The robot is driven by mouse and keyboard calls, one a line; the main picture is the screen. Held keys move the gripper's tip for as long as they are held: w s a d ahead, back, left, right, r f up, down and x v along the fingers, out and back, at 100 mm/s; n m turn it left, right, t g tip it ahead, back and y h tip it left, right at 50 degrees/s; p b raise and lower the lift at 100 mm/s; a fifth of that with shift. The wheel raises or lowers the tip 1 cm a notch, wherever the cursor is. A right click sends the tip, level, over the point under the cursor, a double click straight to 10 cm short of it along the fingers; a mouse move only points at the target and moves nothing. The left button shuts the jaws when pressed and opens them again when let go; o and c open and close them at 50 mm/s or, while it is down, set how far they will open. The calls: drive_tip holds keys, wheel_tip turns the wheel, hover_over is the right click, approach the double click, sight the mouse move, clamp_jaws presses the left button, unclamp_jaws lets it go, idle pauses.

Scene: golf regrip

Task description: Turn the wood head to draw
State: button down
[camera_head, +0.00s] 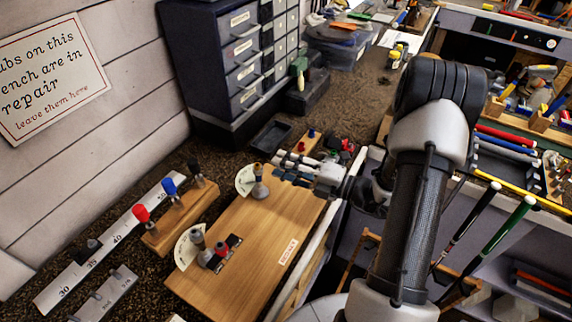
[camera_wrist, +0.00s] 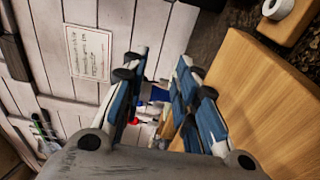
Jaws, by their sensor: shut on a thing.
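A wooden board (camera_head: 240,245) on the bench carries two white fan-shaped dials, each beside a grey post. The far dial (camera_head: 244,180) has a post with an orange top (camera_head: 259,180). The near dial (camera_head: 188,247) has a grey post (camera_head: 198,243) beside a small dark block with red. My gripper (camera_head: 276,167), with blue-grey fingers, is just right of the far post. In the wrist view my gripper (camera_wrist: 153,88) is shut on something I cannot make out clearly. Which part is the wood head I cannot tell.
A wooden rack (camera_head: 182,222) with red, blue and black knobs stands left of the board. A numbered ruler (camera_head: 105,245) lies farther left. Drawers (camera_head: 235,60) and a dark tray (camera_head: 270,137) are behind. Small red and black parts (camera_head: 338,146) lie beyond my gripper.

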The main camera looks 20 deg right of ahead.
drive_tip(key=shift+w+d+r+n+g+y+p, duration=0.1)
drive_tip(key=shift+w+r+n+g+y+p, duration=0.1)
drive_tip(key=shift+w+n+g+y+p, duration=0.55)
drive_tip(key=shift+w+f+n+g+y+p, duration=0.1)
drive_tip(key=shift+w+n+g+y+p, duration=0.2)
drive_tip(key=shift+n+g+y, duration=0.45)
drive_tip(key=shift+w+f+n+g+y+p, duration=0.1)
drive_tip(key=shift+w+n+g+y+p, duration=0.25)
drive_tip(key=shift+g, duration=0.55)
drive_tip(key=shift+s, duration=0.15)
drive_tip(key=c, duration=1.2)
unclamp_jaws()
drive_tip(key=shift+c, duration=0.2)
drive_tip(key=v, duration=1.1)
drive_tip(key=shift+s+d+f, duration=0.1)
drive_tip(key=shift+s+d, duration=0.15)
drive_tip(key=shift+d, duration=0.05)
